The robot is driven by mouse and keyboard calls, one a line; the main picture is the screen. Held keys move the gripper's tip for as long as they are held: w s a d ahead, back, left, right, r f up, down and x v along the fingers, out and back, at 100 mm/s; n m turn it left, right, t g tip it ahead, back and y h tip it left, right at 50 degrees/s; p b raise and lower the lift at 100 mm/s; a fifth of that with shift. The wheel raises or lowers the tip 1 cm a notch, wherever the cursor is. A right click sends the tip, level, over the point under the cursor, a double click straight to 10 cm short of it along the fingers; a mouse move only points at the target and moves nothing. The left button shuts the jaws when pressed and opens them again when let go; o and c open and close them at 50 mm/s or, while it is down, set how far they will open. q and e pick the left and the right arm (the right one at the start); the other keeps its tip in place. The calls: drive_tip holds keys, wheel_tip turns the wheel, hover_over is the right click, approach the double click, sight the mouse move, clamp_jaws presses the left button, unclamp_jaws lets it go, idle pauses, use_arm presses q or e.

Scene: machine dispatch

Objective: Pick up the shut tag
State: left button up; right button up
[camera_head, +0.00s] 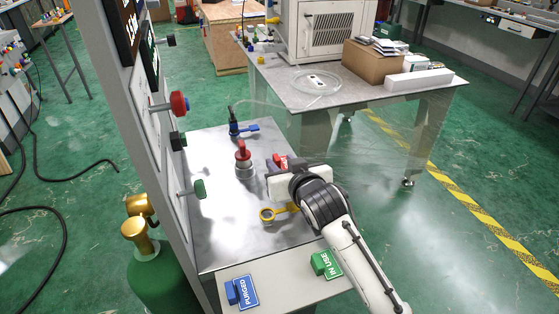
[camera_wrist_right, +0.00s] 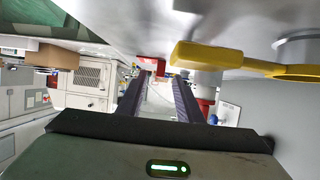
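A red tag (camera_head: 281,160), its lettering too small to read, stands on the metal table just beyond my right gripper in the head view. It also shows in the right wrist view (camera_wrist_right: 151,66), near the fingertips and toward the left finger. My right gripper (camera_head: 273,168) is low over the table, pointing to the back left. In the right wrist view its two dark fingers (camera_wrist_right: 160,78) are apart, with a clear gap between them. Whether they touch the tag cannot be told. My left gripper is not in view.
A yellow-handled valve (camera_head: 268,214), a red-topped valve (camera_head: 243,155) and a blue valve (camera_head: 241,128) stand close by on the metal table (camera_head: 215,220). Blue PURGED (camera_head: 242,291) and green IN USE (camera_head: 326,264) tags sit at the front. A panel with knobs rises left.

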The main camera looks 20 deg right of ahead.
sight(283, 160)
drive_tip(key=shift+x, duration=1.15)
clamp_jaws()
